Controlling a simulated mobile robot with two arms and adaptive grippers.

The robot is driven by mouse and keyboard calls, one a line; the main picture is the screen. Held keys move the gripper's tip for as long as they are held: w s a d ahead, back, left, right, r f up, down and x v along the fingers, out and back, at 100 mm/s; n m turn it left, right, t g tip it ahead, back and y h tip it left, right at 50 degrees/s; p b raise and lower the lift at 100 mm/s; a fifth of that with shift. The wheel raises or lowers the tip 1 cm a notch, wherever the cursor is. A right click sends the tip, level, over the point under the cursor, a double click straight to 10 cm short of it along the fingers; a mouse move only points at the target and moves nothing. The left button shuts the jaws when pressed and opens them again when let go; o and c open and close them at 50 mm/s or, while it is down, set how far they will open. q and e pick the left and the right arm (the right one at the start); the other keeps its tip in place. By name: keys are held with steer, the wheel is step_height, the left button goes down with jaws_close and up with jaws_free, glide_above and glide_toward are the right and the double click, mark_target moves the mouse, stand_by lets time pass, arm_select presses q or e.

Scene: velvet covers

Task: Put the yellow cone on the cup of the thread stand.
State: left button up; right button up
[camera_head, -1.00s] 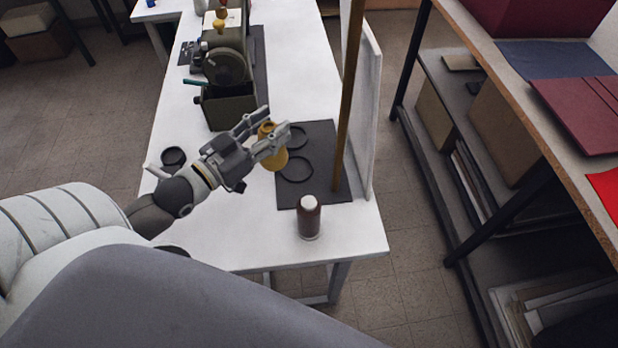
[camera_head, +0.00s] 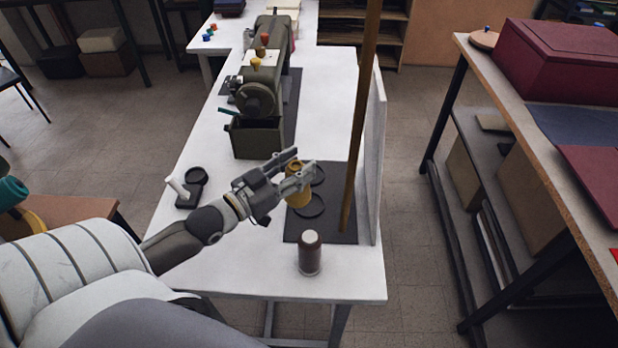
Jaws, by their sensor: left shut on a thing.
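The yellow cone (camera_head: 298,193) is in my left gripper (camera_head: 303,166), which is shut on it. The thread stand has a dark flat base (camera_head: 338,232), a tall brown post (camera_head: 362,110) and black ring-shaped cups. One cup (camera_head: 310,214) shows just right of and in front of the cone; another cup (camera_head: 318,182) is behind it. The cone overlaps the left part of the base in view; I cannot tell its height above it. My right gripper is not in view.
A brown cone with a pale top (camera_head: 310,255) stands upright on the white table (camera_head: 232,262) by the base's front edge. A green machine (camera_head: 258,100) stands behind. A white panel (camera_head: 376,150) borders the right side. A small black holder (camera_head: 193,188) is at left.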

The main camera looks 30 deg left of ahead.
arm_select(q)
steer(key=w+f, duration=0.5)
steer(key=f, duration=0.4)
steer(key=shift+w+a+f, duration=0.15)
steer(key=shift+w+a, duration=0.1)
steer(key=shift+w, duration=0.05)
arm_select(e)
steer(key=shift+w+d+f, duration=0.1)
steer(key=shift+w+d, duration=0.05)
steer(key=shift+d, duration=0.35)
arm_select(q)
steer(key=shift+f, duration=0.15)
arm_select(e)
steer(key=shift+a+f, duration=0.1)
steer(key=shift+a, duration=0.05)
arm_select(q)
steer(key=o, duration=1.3)
